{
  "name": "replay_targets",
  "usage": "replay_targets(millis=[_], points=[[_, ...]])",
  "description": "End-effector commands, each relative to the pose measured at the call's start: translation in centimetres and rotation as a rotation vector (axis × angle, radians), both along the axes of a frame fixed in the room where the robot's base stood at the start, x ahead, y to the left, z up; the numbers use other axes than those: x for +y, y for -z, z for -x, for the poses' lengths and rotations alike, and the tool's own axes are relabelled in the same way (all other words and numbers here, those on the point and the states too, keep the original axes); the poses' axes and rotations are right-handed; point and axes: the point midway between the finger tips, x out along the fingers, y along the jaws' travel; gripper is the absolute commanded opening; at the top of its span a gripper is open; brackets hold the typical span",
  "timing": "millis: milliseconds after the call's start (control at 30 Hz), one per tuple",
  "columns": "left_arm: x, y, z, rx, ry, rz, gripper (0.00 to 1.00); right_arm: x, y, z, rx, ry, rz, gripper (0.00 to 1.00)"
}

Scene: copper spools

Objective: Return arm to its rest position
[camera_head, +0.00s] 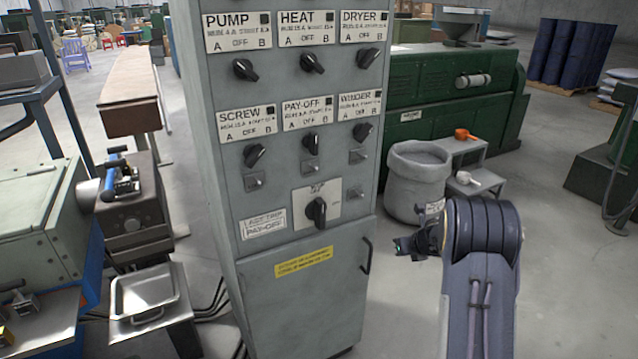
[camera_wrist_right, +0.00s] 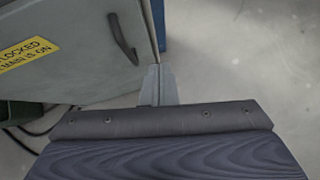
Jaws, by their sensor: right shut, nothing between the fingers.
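My right arm comes in from the bottom right of the head view, bent over at its dark upper joint. My left gripper is not in view.
A tall grey control cabinet (camera_head: 292,185) with several rotary switches and a door handle (camera_head: 367,255) stands close in the middle. A grey bin (camera_head: 418,185) and a small step stand (camera_head: 468,158) are behind my right arm. Open floor (camera_head: 560,270) lies to the right.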

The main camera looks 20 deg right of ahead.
Motion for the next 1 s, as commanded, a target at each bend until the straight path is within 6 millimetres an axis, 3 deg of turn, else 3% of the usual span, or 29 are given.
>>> replay_targets(millis=[67, 167, 267, 333, 400, 467, 567, 700, 800, 967, 1000], points=[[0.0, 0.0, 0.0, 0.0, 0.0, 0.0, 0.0, 0.0, -0.1, 0.0, -0.003, 0.005, -0.003, 0.0], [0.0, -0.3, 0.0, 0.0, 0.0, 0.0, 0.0, -0.2, -2.0, 0.2, -0.044, 0.085, -0.054, 0.0], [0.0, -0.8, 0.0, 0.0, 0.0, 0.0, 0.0, -0.7, -6.6, 1.1, -0.151, 0.311, -0.211, 0.0], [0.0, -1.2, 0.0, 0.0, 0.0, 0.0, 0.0, -0.8, -10.7, 2.7, -0.245, 0.538, -0.394, 0.0], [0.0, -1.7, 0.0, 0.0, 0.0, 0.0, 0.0, -0.5, -14.2, 5.4, -0.325, 0.79, -0.619, 0.0], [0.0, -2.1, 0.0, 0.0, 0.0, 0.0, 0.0, 0.3, -16.6, 8.2, -0.371, 1.001, -0.826, 0.0], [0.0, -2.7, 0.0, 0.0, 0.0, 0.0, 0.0, 3.0, -19.0, 13.3, -0.387, 1.33, -1.167, 0.0], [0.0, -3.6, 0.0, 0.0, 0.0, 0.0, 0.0, 9.4, -20.3, 21.1, -0.275, 1.767, -1.595, 0.0], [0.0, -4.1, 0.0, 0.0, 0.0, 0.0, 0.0, 14.7, -20.2, 26.5, -0.116, 2.053, -1.806, 0.0], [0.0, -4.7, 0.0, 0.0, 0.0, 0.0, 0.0, 21.9, -19.4, 33.3, 0.158, 2.415, -1.951, 0.0], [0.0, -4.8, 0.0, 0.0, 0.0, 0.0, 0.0, 23.2, -19.2, 34.6, -0.212, -2.438, 1.923, 0.0]])
